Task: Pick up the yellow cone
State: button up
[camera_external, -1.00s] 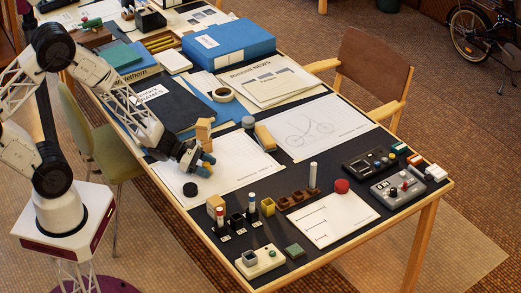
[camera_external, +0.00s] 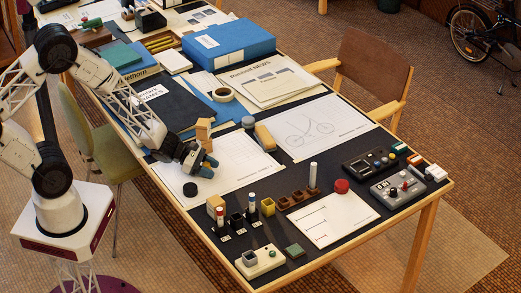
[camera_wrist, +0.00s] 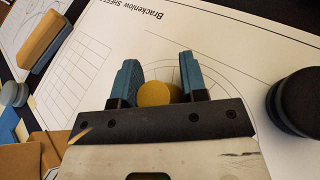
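My gripper (camera_external: 206,168) is low over the gridded white sheet (camera_external: 232,160), pointing down at an angle. In the wrist view my gripper (camera_wrist: 159,72) has its two blue fingers well apart. A rounded yellow thing, likely the yellow cone (camera_wrist: 155,93), shows between the fingers, near their bases in the picture. Its lower part is hidden by the gripper's dark front plate, and I cannot tell whether the fingers touch it. In the external view the gripper hides it.
A black round piece (camera_external: 190,189) stands close by, at right in the wrist view (camera_wrist: 300,100). Stacked wooden blocks (camera_external: 203,130), a grey round piece (camera_external: 249,122) and a wood-and-dark block (camera_external: 265,137) stand behind.

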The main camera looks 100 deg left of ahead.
aim_at(209, 166)
jog(key=shift+r, duration=0.1)
jog(key=shift+r, duration=0.8)
notch_tip(209, 166, up, 2)
jog(key=shift+s+d, duration=0.1)
jog(key=shift+s, duration=0.05)
jog(key=s+d, duration=0.2)
jog(key=s, duration=0.2)
jog(key=s+d, duration=0.3)
jog(key=s, duration=0.2)
jog(key=s+d+r, duration=0.1)
jog(key=s+d, duration=0.1)
jog(key=s, duration=0.2)
jog(key=shift+s+d+r, duration=0.1)
jog(key=shift+s+d, duration=0.2)
jog(key=shift+d, duration=0.1)
jog(key=shift+c, duration=0.2)
